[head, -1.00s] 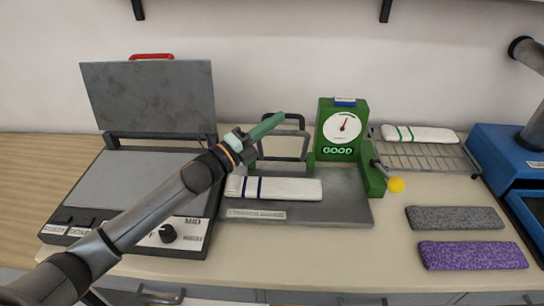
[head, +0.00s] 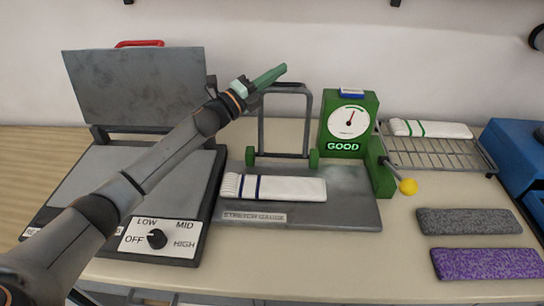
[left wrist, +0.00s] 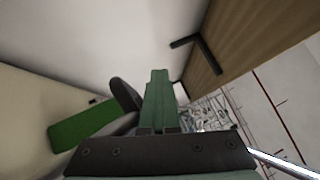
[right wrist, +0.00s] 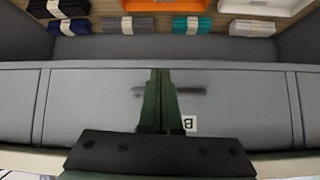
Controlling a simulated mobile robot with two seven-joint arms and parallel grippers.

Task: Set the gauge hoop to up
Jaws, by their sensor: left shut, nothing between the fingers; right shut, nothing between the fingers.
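The gauge hoop (head: 262,125), a grey bar frame, stands upright at the back of the grey stretch gauge (head: 345,205), between green pivots. My left gripper (head: 283,69) is shut and empty, with its tips by the top left corner of the hoop; whether they touch cannot be told. In the left wrist view the shut fingers (left wrist: 159,80) are beside a dark grey bar, likely the hoop (left wrist: 124,95). A white striped sock (head: 290,189) lies flat on the gauge plate. My right gripper (right wrist: 160,78) is shut and empty, before a grey drawer front.
The green dial box (head: 349,124) reads GOOD, with a yellow-knobbed lever (head: 408,187) at right. A press with an open lid (head: 135,87) stands left, under my left arm. A wire rack (head: 440,152), grey cloth (head: 468,222) and purple cloth (head: 485,263) are right.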

